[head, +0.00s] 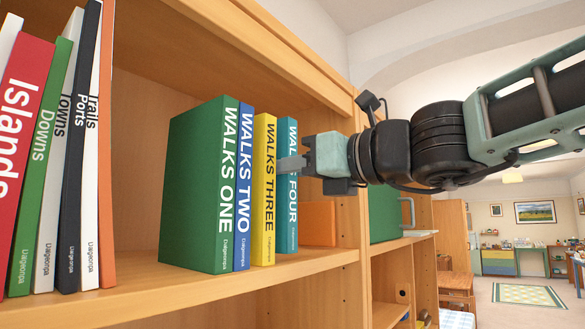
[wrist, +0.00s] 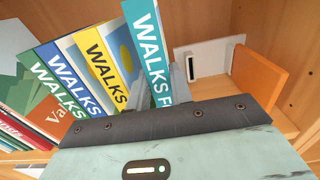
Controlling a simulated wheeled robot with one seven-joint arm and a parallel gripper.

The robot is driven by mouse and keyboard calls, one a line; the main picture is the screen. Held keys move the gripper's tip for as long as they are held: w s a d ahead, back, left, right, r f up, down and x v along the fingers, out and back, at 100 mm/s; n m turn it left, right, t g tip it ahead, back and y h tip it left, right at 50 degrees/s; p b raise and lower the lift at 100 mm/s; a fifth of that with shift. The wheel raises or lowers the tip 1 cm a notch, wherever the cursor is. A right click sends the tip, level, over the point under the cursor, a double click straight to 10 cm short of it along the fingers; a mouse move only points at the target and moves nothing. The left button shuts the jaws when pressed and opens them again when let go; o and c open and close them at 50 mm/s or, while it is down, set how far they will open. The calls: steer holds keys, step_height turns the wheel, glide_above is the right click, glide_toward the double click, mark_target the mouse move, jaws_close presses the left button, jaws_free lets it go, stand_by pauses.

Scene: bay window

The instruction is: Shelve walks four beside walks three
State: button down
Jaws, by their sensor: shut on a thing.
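The teal book Walks Four (head: 287,190) stands upright on the shelf just right of the yellow book Walks Three (head: 264,190). Its spine faces out, and it also shows in the wrist view (wrist: 148,45). Walks Three shows to its left in the wrist view (wrist: 100,65). My gripper (head: 290,164) reaches in from the right and is shut on Walks Four at its spine end. In the head view a finger covers part of the spine title. Left of Walks Three stand the blue Walks Two (head: 243,190) and the thick green Walks One (head: 205,190).
An orange block or bookend (head: 318,238) stands right of the books; a white panel (wrist: 208,58) shows beside it in the wrist view. The shelf's right upright (head: 348,220) is close to my gripper. Islands (head: 22,130) and other books lean at the far left.

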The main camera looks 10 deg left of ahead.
steer(key=shift+f+b, duration=0.5)
steer(key=shift+b, duration=0.05)
stand_by(0.5)
steer(key=c, duration=1.2)
jaws_free()
steer(key=shift+c, duration=0.2)
steer(key=shift+o, duration=0.4)
steer(key=shift+f, duration=0.1)
steer(key=shift+d, duration=0.1)
steer(key=b+v, duration=0.1)
steer(key=v, duration=1.1)
